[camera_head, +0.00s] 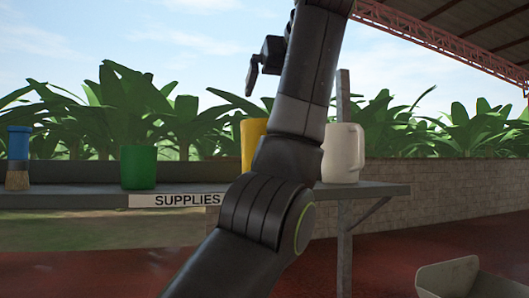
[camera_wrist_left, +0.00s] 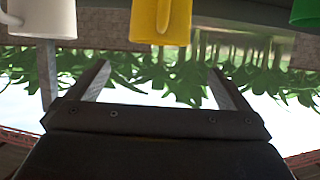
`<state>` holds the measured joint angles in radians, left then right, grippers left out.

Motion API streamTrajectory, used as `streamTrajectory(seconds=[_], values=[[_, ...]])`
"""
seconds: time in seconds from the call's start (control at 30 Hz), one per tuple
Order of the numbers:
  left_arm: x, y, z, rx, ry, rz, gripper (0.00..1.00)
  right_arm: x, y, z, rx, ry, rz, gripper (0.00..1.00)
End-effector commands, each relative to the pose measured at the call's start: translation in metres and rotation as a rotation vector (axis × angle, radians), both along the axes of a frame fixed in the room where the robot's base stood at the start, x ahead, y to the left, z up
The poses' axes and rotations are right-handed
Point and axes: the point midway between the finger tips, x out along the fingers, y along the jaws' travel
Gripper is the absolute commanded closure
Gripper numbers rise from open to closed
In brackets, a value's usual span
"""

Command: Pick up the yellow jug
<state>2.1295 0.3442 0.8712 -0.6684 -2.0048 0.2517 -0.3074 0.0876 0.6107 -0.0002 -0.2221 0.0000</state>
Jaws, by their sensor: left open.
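The yellow jug (camera_head: 249,145) stands on the supplies shelf in the head view, mostly hidden behind my left arm. My left gripper (camera_wrist_left: 160,70) is open and empty. Its two fingers are spread apart, with the jug beyond them and between them in the picture's width. In the head view my left arm rises across the middle; its fingertips are not clearly seen there. My right gripper is not in view.
A green cup (camera_head: 138,168) stands left of the jug and a white mug (camera_head: 342,153) right of it. A blue-topped brush (camera_head: 18,158) is at the far left. The shelf (camera_head: 75,197) bears a SUPPLIES label. A grey bin (camera_head: 450,277) is at lower right.

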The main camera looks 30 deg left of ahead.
Motion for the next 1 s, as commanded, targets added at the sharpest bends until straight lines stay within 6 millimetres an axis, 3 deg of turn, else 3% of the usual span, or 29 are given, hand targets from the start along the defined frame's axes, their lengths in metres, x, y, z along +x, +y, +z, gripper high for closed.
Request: streamTrajectory(seconds=[0.4, 0.83, 1.0], values=[[0.035, 0.041, -0.017, 0.001, 0.001, 0.001, 0.00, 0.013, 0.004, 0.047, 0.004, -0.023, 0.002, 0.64], [0.047, 0.054, -0.028, 0.001, 0.001, 0.001, 0.00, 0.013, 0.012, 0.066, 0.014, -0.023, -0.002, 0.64], [0.053, 0.061, -0.030, 0.000, 0.002, 0.001, 0.00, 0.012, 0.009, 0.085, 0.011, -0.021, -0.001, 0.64]])
